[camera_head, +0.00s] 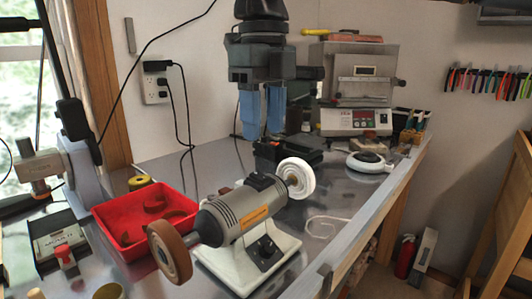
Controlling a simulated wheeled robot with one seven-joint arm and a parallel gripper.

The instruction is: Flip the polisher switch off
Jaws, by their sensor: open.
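The polisher (240,214) stands on the metal bench in the front middle. It has a grey motor body with an orange label, a brown wheel (169,251) at its left end and a white wheel (296,178) at its right end. Its white base (221,268) carries a black switch plate (265,252) facing front; the switch is too small to tell whether it is on or off. My gripper (263,137) points down with two blue fingers apart and empty. In the picture it is above and behind the polisher, not touching it.
A red tray (104,221) with brown pieces lies left of the polisher. A small furnace (362,88) stands at the back right, with a round white device (369,162) in front. Cables hang from a wall outlet (156,85). The bench right of the polisher is mostly clear.

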